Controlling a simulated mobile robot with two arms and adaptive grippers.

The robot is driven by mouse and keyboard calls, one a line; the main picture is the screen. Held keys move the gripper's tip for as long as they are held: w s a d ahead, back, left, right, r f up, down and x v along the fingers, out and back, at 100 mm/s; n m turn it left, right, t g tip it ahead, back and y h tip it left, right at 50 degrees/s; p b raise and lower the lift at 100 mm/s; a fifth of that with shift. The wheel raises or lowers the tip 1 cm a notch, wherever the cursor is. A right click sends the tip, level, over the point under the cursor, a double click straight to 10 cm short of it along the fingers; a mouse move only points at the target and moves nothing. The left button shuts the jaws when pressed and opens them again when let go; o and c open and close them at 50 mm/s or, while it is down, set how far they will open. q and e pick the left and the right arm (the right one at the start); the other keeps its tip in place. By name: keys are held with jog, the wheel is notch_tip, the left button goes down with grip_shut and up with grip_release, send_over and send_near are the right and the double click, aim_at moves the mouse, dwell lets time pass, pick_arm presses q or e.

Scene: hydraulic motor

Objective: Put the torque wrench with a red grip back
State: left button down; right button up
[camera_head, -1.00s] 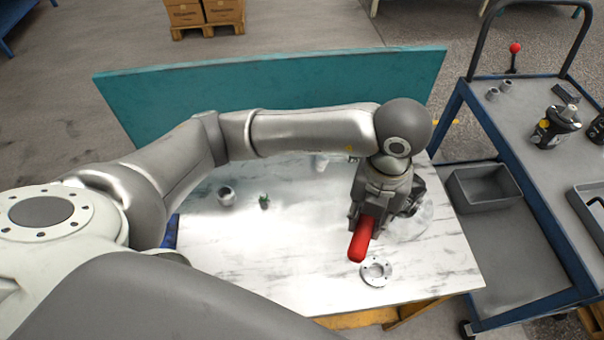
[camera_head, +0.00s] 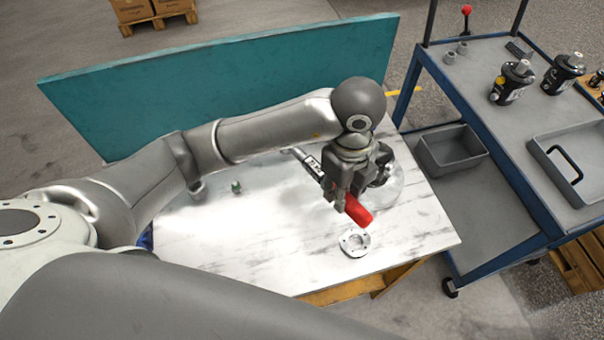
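The torque wrench (camera_head: 312,164) has a bright red grip (camera_head: 357,211) and a grey metal shaft. My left gripper (camera_head: 343,200) is shut around it near the red grip, above the right part of the white marble-look table (camera_head: 270,245). The grip points toward the lower right and the shaft runs to the upper left behind the gripper. The far end of the wrench is partly hidden by my arm. My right gripper is not in view.
A flanged ring (camera_head: 354,243) lies on the table near its front right. A green part (camera_head: 236,187) and a grey cup-like part (camera_head: 197,188) stand at the left. A blue trolley (camera_head: 470,105) with motors, a grey bin (camera_head: 452,150) and a tray (camera_head: 570,165) is at right.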

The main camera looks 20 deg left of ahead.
pick_arm(q)
jog(key=a, duration=0.1)
jog(key=w+a+f, duration=0.2)
jog(key=shift+w+a, duration=0.25)
jog(key=shift+a, duration=0.15)
jog(key=w+a+f, duration=0.1)
jog(key=f, duration=0.1)
jog(key=w+a+f+p, duration=0.1)
jog(key=f, duration=0.2)
jog(key=w+a+f, duration=0.1)
jog(key=a+f, duration=0.1)
jog(key=f, duration=0.1)
jog(key=shift+a, duration=0.1)
jog(key=shift+f, duration=0.6)
jog(key=c, duration=1.1)
grip_release()
jog(key=shift+c, duration=0.2)
